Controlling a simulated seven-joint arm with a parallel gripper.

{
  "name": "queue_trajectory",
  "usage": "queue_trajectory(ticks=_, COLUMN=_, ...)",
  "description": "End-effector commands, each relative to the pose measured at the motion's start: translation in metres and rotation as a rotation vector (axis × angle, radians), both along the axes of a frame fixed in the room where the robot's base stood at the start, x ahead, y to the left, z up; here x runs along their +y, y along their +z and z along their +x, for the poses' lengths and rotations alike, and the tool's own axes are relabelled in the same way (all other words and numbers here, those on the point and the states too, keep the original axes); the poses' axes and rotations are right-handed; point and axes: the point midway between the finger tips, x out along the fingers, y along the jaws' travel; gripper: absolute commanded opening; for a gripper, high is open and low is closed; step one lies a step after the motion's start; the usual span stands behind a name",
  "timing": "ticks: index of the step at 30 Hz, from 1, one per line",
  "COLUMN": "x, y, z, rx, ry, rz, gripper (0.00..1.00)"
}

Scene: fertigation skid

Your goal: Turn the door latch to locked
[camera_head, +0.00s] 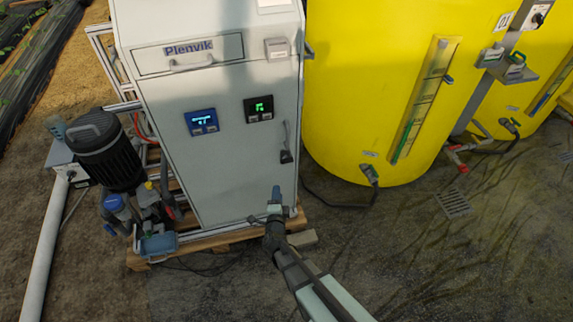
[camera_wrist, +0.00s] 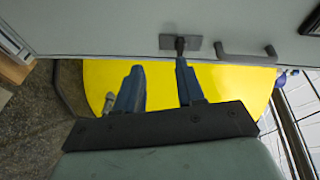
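The door latch (camera_head: 286,157) is a small dark piece on the grey cabinet door, low near its right edge. In the wrist view the latch (camera_wrist: 180,43) shows as a grey plate with a short dark lever pointing down in the picture. My gripper (camera_head: 275,196) is below the latch in the head view. In the wrist view my gripper (camera_wrist: 157,66) has its two blue fingers apart with nothing between them. The right finger's tip is close to the lever's end; I cannot tell whether they touch.
A door handle (camera_head: 286,133) sits just above the latch, and shows beside it in the wrist view (camera_wrist: 246,53). The grey cabinet (camera_head: 225,165) stands on a wooden pallet (camera_head: 190,247). A yellow tank (camera_head: 365,90) is to the right. A black motor (camera_head: 104,150) is at left.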

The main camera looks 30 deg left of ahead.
Motion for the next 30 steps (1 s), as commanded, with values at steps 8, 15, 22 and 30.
queue_trajectory(ticks=8, x=-0.016, y=0.024, z=0.009, rx=-0.042, ry=-0.098, rz=0.192, gripper=0.38)
queue_trajectory(ticks=15, x=-0.008, y=0.022, z=0.025, rx=-0.033, ry=-0.098, rz=0.208, gripper=0.38)
queue_trajectory(ticks=22, x=0.007, y=0.022, z=0.061, rx=-0.033, ry=-0.098, rz=0.207, gripper=0.38)
queue_trajectory(ticks=30, x=0.025, y=0.022, z=0.103, rx=-0.033, ry=-0.096, rz=0.205, gripper=0.38)
